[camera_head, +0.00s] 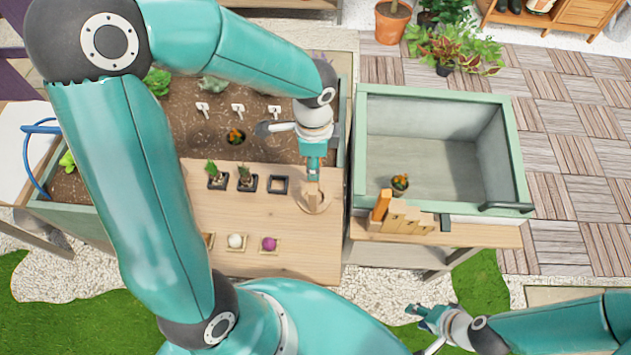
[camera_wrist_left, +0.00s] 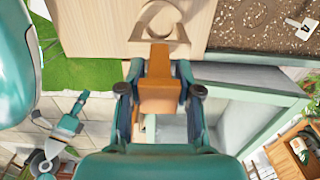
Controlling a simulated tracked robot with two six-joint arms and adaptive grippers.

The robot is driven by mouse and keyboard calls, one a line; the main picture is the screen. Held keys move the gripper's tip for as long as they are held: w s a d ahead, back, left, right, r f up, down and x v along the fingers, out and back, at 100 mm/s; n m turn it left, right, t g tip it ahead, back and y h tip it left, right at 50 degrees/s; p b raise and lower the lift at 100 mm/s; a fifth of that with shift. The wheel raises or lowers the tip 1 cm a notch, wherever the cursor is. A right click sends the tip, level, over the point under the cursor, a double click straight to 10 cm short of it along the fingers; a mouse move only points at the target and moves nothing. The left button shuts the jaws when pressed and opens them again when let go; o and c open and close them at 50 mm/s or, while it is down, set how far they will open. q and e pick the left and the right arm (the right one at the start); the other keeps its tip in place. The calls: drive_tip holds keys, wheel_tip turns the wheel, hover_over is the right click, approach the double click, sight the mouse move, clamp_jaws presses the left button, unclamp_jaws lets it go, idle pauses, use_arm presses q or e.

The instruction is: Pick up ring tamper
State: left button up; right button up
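The ring tamper (camera_head: 314,204) is a light wooden ring with an upright handle, at the right end of the wooden worktop. In the left wrist view its ring (camera_wrist_left: 182,33) lies at the top and its orange-brown handle (camera_wrist_left: 159,97) points toward the camera. My left gripper (camera_head: 313,180) comes down from above, with its fingers on both sides of the handle. The handle fills the gap between the fingertips, which look closed on it. The ring appears at the worktop's surface; I cannot tell whether it is lifted. My right gripper (camera_head: 424,328) is open and empty at the lower right.
A soil bed (camera_head: 190,130) lies behind.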

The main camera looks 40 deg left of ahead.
use_arm(q)
clamp_jaws()
drive_tip(key=shift+r, duration=0.15)
